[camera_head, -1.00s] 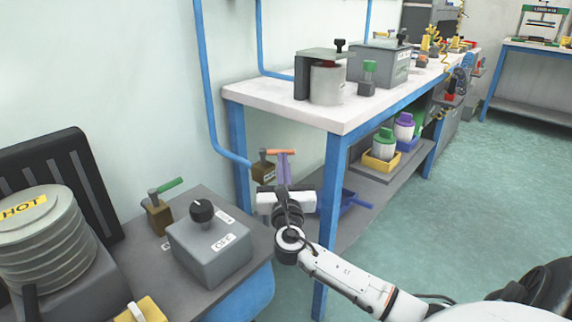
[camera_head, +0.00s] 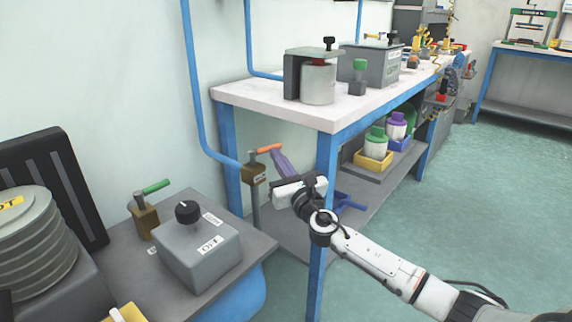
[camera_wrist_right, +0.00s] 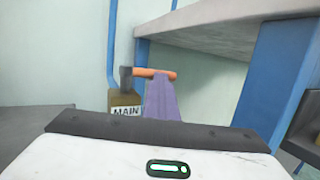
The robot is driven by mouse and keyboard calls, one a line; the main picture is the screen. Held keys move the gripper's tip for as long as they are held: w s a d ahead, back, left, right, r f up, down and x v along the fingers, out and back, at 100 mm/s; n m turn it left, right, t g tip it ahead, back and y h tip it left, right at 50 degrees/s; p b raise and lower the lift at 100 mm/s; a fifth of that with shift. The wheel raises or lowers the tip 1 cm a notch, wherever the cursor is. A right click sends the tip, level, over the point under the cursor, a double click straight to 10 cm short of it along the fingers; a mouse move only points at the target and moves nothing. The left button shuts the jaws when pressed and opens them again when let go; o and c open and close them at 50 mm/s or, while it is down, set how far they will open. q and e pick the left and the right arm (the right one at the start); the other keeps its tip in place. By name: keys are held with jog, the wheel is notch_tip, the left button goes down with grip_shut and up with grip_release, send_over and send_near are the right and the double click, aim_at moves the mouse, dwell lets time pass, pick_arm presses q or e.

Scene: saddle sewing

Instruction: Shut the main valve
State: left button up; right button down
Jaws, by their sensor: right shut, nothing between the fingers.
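The main valve (camera_head: 254,174) is a small brown block on an upright pipe beside the near leg of the workbench, with an orange handle (camera_head: 269,149). The handle sticks out sideways to the right of its stem. In the right wrist view the block (camera_wrist_right: 124,107) carries a "MAIN" label, and the handle (camera_wrist_right: 160,74) lies nearly level. My right gripper (camera_head: 277,153) has purple fingers, shut and empty, with the tips at the handle's right part. In the wrist view the fingers (camera_wrist_right: 162,98) end just under the handle; I cannot tell whether they touch it. My left gripper is out of view.
The bench leg (camera_head: 325,190) stands close to my right gripper. A green-handled valve (camera_head: 145,215) and a grey control box (camera_head: 198,252) with a black knob sit on the low table at left. The lower shelf (camera_head: 355,215) holds bins. Open floor lies to the right.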

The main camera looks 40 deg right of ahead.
jog(key=shift+w+d, duration=0.45)
jog(key=shift+w, duration=0.15)
dwell(0.3)
jog(key=s+d+f, duration=0.2)
jog(key=s, duration=1.1)
jog(key=shift+s+d+f, duration=0.15)
jog(key=shift+s+f, duration=0.15)
